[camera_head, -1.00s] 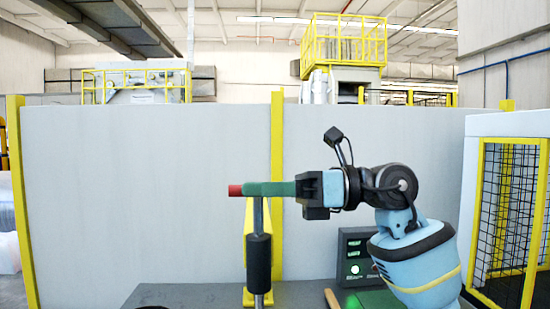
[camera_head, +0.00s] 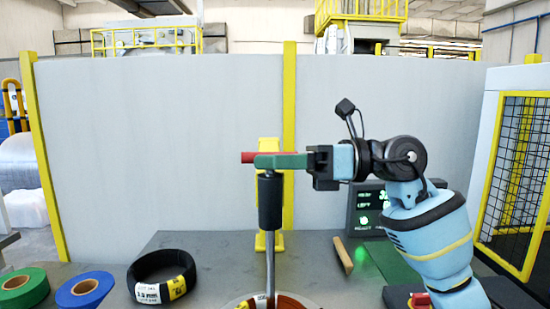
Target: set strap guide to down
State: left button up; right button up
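The strap guide seems to be the upright metal rod with a black sleeve (camera_head: 270,200) in the middle of the head view. A red bar (camera_head: 248,157) crosses at its top. The rod stands upright, and its lower end reaches down to a copper-coloured coil (camera_head: 290,303) cut off by the bottom edge. My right gripper (camera_head: 282,160) comes in level from the right at the rod's top. Its green fingers lie along the red bar and look shut on it; part of the bar is hidden behind them. My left gripper is not in view.
A black wrapped coil with labels (camera_head: 160,277), a blue roll (camera_head: 85,290) and a green roll (camera_head: 24,287) lie on the grey table (camera_head: 215,250) at left. A yellow post (camera_head: 268,241) stands behind the rod. A control panel with green text (camera_head: 367,210) stands behind my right arm.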

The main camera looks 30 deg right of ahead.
jog(key=shift+r, duration=0.1)
jog(key=b+v, duration=0.1)
jog(key=v, duration=0.6)
jog(key=shift+s+d, duration=0.2)
jog(key=shift+d, duration=0.15)
dwell(0.4)
